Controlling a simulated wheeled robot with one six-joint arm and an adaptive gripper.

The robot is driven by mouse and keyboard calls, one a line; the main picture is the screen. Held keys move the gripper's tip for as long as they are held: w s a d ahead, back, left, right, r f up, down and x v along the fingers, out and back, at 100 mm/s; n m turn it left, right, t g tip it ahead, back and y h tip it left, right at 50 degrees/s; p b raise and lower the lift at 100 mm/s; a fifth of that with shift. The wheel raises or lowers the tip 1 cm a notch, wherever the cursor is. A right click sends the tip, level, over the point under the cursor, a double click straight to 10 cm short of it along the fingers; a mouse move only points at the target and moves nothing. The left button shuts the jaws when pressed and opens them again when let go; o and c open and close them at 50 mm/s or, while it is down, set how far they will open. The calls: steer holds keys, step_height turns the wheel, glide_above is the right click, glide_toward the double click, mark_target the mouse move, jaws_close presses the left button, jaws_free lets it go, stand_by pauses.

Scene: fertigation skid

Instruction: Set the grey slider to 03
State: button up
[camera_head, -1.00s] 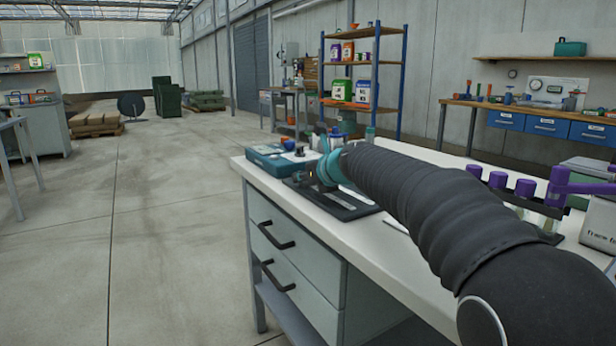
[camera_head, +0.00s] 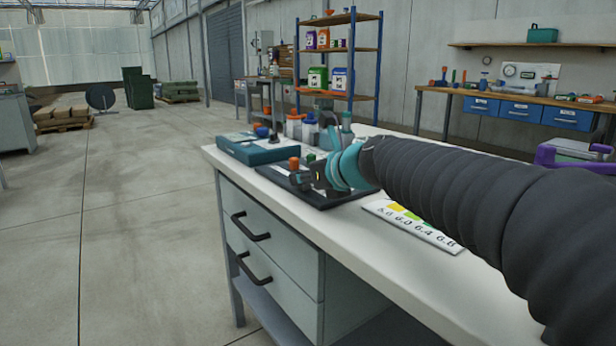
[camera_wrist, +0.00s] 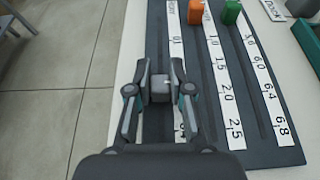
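The dark slider board (camera_head: 345,199) lies on the white bench top near its left edge. In the wrist view its board (camera_wrist: 217,95) has parallel slots with white number strips. The grey slider (camera_wrist: 160,86) is a small block in the leftmost slot, level with a stretch of strip between 01 and a partly hidden label ending in 3. My gripper (camera_wrist: 161,78) is down at the board, its fingers on both sides of the grey slider and seemingly against it. An orange slider (camera_wrist: 195,12) and a green slider (camera_wrist: 230,13) stand in the neighbouring slots, farther up.
A teal case (camera_head: 262,150) and small bottles stand beyond the board. A colour-patched number card (camera_head: 412,226) lies to its right, under my arm. Drawers (camera_head: 267,240) are below the bench top. Open floor (camera_head: 130,240) lies to the left.

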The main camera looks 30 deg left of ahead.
steer(key=o, duration=0.3)
steer(key=shift+d, duration=0.1)
steer(key=v, duration=1.1)
steer(key=shift+s+d+r, duration=0.15)
steer(key=shift+s+d, duration=0.1)
steer(key=shift+d, duration=0.05)
steer(key=shift+s, duration=0.1)
